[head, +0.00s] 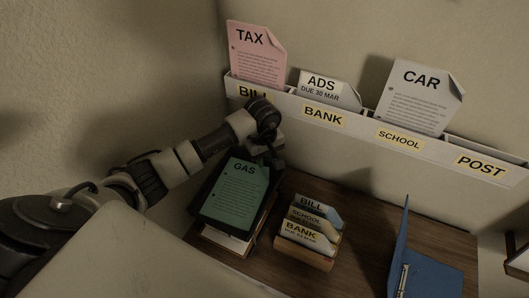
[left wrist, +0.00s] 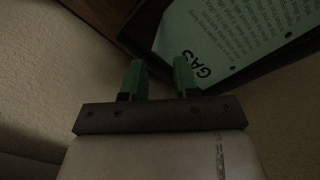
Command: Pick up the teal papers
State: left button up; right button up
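The teal papers (head: 236,192), headed GAS, lie on a black tray or folder (head: 206,182) on top of a stack at the desk's left side. They also show at the upper right of the left wrist view (left wrist: 240,38), with the GAS corner nearest my fingers. My left gripper (head: 274,158) is at the far end of the papers, by the wall holder. In the left wrist view its two green-tipped fingers (left wrist: 159,72) are apart with nothing between them. The papers lie beyond and to the right of the fingertips. My right gripper is not in view.
A white wall holder (head: 360,136) labelled BILL, BANK, SCHOOL and POST holds a pink TAX sheet (head: 257,55), an ADS card (head: 325,90) and a CAR sheet (head: 418,95). A small wooden card rack (head: 304,257) and a blue binder (head: 436,277) stand to the right.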

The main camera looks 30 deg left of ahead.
aim_at(266, 169)
pick_arm(q)
notch_tip(266, 169, down, 5)
jog(key=shift+w+f+b, duration=0.1)
jog(key=shift+w+b, duration=0.05)
jog(key=shift+b, duration=1.05)
jog(key=shift+d, duration=0.1)
jog(key=shift+c, duration=0.3)
jog(key=c, duration=0.3)
